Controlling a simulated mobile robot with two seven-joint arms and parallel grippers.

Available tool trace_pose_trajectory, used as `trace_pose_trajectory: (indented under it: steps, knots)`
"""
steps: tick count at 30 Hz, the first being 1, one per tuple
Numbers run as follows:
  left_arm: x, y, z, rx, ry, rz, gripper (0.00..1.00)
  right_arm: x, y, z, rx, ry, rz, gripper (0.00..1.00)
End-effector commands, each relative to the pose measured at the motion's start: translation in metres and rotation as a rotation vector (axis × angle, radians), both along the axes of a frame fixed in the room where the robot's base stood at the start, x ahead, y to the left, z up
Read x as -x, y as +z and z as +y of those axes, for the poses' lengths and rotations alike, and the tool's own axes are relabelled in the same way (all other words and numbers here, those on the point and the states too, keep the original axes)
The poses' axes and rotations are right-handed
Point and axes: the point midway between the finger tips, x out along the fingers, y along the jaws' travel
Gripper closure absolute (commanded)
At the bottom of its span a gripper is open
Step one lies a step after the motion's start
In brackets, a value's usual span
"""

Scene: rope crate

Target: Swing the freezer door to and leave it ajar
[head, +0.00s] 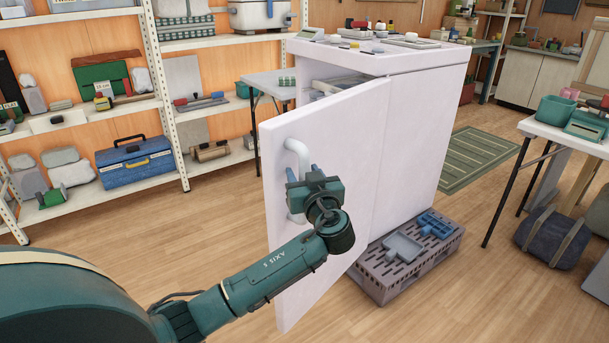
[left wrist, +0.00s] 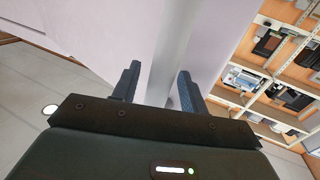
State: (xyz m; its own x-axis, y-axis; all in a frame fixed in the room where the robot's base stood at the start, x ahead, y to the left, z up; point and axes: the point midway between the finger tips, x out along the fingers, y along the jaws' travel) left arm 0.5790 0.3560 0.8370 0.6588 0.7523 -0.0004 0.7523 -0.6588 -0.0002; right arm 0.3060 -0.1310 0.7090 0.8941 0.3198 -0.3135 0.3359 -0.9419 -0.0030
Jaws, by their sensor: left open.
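The white freezer (head: 425,130) stands in the middle of the head view with its door (head: 345,135) swung well open towards me. The door has a pale vertical handle (head: 299,150) on its outer face. My left gripper (head: 304,176) is at the handle, and its fingers are open. In the left wrist view the two fingers (left wrist: 157,88) stand apart on either side of a pale bar, which looks like the handle. I cannot tell whether either finger touches it. The gripper hides the handle's lower part in the head view. My right gripper is not in view.
A slatted crate (head: 385,285) with grey and blue items stands on the floor by the freezer. Small objects lie on the freezer top (head: 350,55). Loaded shelves (head: 100,110) line the left wall. A table (head: 570,135) and dark bag (head: 552,237) are at right.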

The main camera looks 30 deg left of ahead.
Motion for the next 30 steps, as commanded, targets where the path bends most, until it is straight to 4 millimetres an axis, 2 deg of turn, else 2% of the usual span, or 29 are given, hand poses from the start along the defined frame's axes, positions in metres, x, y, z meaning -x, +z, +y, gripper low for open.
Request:
trace_pose_trajectory:
  steps: [5,21,30]
  knots:
    - [0.0,0.0001,-0.0001,0.0,0.0,0.0,0.57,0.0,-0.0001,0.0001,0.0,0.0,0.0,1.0]
    - [0.0003,-0.0001,-0.0005,0.0,0.0,0.0,1.0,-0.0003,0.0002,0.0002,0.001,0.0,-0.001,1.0]
    - [0.0005,-0.0005,0.0007,-0.001,-0.001,0.001,1.0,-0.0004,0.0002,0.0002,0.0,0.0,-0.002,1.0]
